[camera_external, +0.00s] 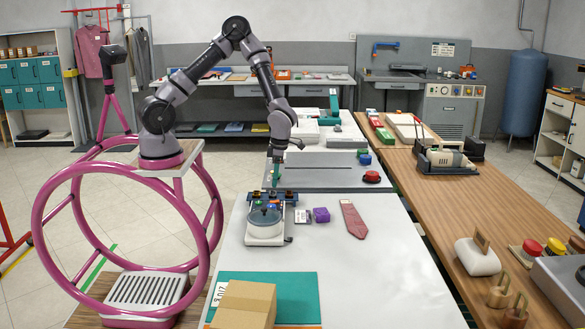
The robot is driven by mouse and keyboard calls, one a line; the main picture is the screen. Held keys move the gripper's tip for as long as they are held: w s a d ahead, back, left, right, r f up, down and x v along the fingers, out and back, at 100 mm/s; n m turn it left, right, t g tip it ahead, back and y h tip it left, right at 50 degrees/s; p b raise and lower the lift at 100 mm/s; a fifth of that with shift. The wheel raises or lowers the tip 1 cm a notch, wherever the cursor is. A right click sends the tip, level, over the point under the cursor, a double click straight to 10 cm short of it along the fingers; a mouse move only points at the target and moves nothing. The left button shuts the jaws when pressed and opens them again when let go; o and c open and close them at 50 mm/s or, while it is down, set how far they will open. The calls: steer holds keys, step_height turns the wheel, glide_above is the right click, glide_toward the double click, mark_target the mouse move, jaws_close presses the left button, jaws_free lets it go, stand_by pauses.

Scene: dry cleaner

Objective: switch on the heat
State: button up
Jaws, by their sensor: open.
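A white appliance with a blue-grey round top (264,217) stands just in front of the block. Small blue and dark parts sit between them, but they are too small to tell which is a heat switch or its position.
A purple block (321,215) and a red patterned tie (353,220) lie to the right. A cardboard box (245,304) sits on a teal mat (300,290) in front. A red button (372,176) stands farther back. The table's right front is clear.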

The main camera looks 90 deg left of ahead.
steer(key=shift+w+r, duration=0.2)
steer(key=shift+r, duration=1.35)
